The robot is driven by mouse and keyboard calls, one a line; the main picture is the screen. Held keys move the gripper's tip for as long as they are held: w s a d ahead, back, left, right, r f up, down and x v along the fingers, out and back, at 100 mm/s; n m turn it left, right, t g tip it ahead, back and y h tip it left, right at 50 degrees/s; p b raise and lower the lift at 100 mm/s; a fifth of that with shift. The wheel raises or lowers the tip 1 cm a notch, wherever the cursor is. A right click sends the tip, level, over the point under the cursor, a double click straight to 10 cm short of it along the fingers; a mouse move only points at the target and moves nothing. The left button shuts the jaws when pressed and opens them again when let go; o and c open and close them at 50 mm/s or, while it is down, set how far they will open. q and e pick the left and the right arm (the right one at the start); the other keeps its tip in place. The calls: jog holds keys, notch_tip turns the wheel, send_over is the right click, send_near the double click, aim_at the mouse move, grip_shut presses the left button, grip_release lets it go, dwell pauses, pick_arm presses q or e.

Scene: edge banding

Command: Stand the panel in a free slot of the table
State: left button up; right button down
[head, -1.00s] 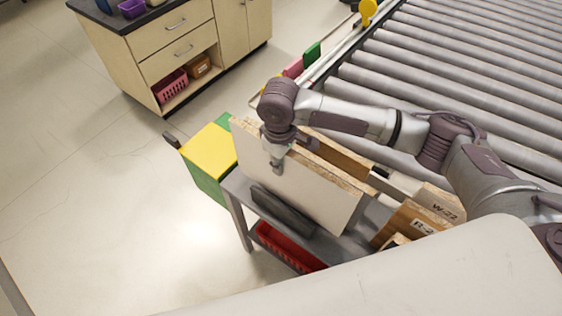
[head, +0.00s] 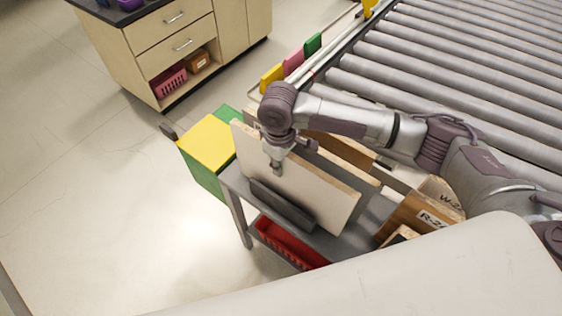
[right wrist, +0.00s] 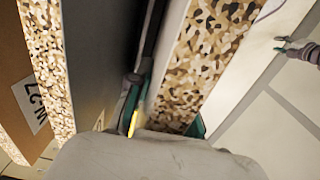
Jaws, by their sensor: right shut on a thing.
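The panel (head: 305,187) is a white-faced board with a speckled chipboard edge, standing upright above the grey table (head: 233,182). My right gripper (head: 276,167) points down and is shut on the panel's top edge. In the right wrist view its fingers (right wrist: 165,118) sit on either side of the chipboard edge (right wrist: 205,60). A dark divider (head: 283,207) stands in front of the panel's lower part and hides part of its bottom edge, so I cannot tell if it touches the tabletop. My left gripper (right wrist: 285,45) shows small in the right wrist view, fingers apart and empty.
Other boards stand behind the panel, and labelled wooden pieces (head: 412,217) are at the table's right. A yellow-topped green box (head: 208,143) adjoins the left end. A red basket (head: 285,243) sits below. A roller conveyor (head: 440,75) runs behind.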

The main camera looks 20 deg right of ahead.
jog(key=shift+r, duration=0.1)
jog(key=c, duration=1)
grip_release()
jog(key=shift+o, duration=0.2)
notch_tip(320, 180, up, 12)
jog(key=shift+s+a, duration=0.1)
jog(key=shift+a, duration=0.05)
